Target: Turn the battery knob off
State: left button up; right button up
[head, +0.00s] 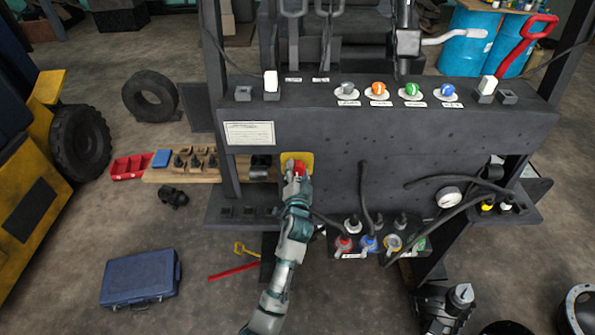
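The battery knob (300,168) is red and sits on a yellow plate (306,157) on the dark front panel of the forklift, left of its middle. My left arm reaches up from the bottom. My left gripper (297,177) is right at the knob and covers its lower part. I cannot tell whether its fingers touch or grip the knob, and the knob's angle is not readable. My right gripper is not in view.
Black hoses (366,195) hang right of my arm over coloured connectors (370,243). A gauge (448,197) is further right. A blue case (141,278) lies on the floor at left.

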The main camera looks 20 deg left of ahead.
pick_arm(q)
jog(key=o, duration=0.4)
jog(key=shift+f, duration=0.55)
jog(key=shift+r, duration=0.2)
jog(key=shift+s+r, duration=0.1)
jog(key=shift+r, duration=0.05)
jog(key=v, duration=1.1)
jog(key=shift+s+d, duration=0.25)
jog(key=shift+s, duration=0.1)
